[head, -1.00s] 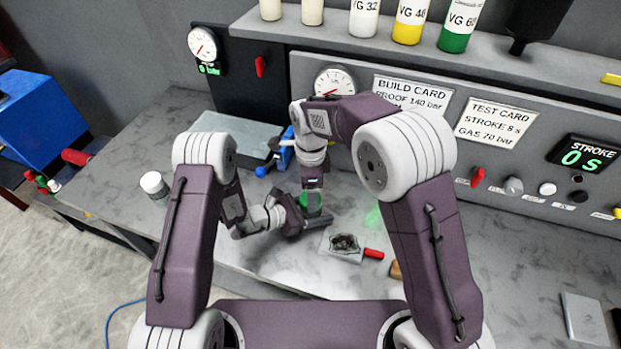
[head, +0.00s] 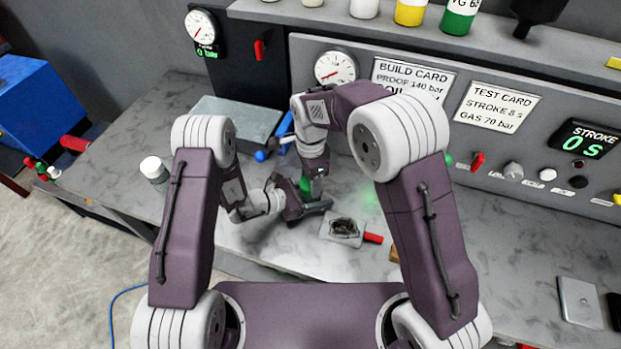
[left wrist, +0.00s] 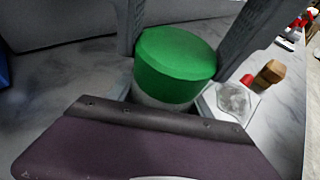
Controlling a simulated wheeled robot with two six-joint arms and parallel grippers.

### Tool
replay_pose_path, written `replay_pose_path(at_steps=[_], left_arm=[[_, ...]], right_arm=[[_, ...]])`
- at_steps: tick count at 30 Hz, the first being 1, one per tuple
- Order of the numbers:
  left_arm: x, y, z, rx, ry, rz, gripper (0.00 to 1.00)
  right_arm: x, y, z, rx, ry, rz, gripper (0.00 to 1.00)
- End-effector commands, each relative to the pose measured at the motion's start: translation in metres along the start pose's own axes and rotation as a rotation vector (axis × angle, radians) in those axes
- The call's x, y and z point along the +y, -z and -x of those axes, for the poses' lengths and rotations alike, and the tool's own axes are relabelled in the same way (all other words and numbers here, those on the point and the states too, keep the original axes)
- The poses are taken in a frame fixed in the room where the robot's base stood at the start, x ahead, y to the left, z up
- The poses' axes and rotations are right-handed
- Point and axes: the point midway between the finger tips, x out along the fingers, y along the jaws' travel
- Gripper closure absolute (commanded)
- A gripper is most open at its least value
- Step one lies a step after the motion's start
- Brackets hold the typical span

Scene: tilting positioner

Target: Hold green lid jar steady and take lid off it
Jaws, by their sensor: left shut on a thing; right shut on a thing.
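The green lid jar stands upright on the bench, mostly hidden by my grippers in the head view. Its green lid (head: 305,186) shows as a small patch there and shows large in the left wrist view (left wrist: 176,62). Below the lid, a strip of pale jar body (left wrist: 160,102) is visible; the lid sits on it with no clear gap. My left gripper (head: 316,205) comes in low from the left and is shut on the jar body. My right gripper (head: 316,180) points down from above, its grey fingers on both sides of the lid, shut on it.
A grey plate with a dark patch (head: 342,230) and a red-handled tool (head: 373,238) lie just right of the jar. A grey tray (head: 240,120) and a blue item (head: 284,130) are behind. A white-capped jar (head: 153,170) stands left.

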Motion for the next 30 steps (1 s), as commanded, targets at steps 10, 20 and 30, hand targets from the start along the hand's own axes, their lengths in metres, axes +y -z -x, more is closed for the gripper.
replay_pose_path(at_steps=[10, 20, 30], left_arm=[[0.0004, -0.0001, 0.0001, 0.0, -0.001, 0.0, 1.0], [0.0002, 0.0, 0.0001, 0.0, -0.001, 0.0, 1.0], [0.0, 0.0001, 0.0002, 0.0, 0.0, 0.0, 1.0]], right_arm=[[0.0001, 0.0007, 0.0009, -0.001, -0.002, 1.136, 0.95], [-0.0005, 0.0012, 0.0016, -0.001, -0.003, 2.233, 0.95], [-0.001, 0.0012, 0.002, 0.0, -0.004, 2.843, 0.95]])
